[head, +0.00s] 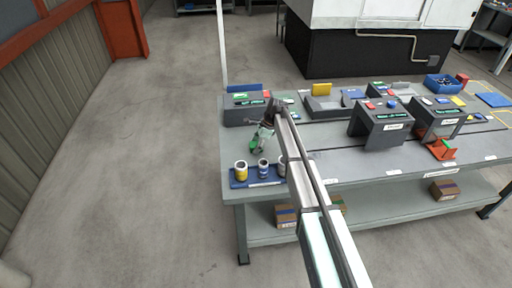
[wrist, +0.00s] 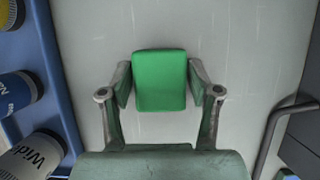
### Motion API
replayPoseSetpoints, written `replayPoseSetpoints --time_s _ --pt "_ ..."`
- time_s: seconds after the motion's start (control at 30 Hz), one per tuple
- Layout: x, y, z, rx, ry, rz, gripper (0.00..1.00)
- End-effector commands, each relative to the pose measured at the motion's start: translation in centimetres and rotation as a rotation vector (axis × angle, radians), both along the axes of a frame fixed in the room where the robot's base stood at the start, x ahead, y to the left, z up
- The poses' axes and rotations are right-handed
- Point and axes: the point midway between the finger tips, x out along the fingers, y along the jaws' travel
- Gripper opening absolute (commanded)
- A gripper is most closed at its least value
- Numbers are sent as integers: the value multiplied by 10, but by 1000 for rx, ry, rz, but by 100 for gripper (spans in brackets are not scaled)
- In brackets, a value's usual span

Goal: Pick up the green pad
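The green pad (wrist: 160,82) is a small block with rounded corners, centred between my two fingertips in the wrist view. My gripper (wrist: 160,86) has one finger along the pad's left side and one along its right. The fingertips lie very close to the pad's edges, and I cannot tell whether they touch it. In the head view my gripper (head: 259,140) points down over the table's left part, with the green pad (head: 253,149) at its tips. Whether the pad rests on the table is not clear.
A blue tray (head: 239,183) with several labelled containers stands at the table's front left, left of my gripper in the wrist view. A dark grey fixture (head: 234,115) stands behind my gripper. More fixtures, such as one grey stand (head: 377,130), fill the table's right part.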

Motion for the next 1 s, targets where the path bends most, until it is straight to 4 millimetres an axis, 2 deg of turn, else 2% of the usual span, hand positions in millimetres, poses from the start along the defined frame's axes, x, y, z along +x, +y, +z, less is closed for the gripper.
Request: replayPoseSetpoints --time_s 0.03,0.07,0.47,0.67,0.87,1.0 --pt "0 0 0 0 0 0 32" --pt "0 0 0 0 0 0 27" --pt "0 0 1 0 0 0 27" --pt "0 0 12 0 -1 1 27" --pt "0 0 39 0 -2 -1 27" --pt "1 0 73 1 -4 0 27"
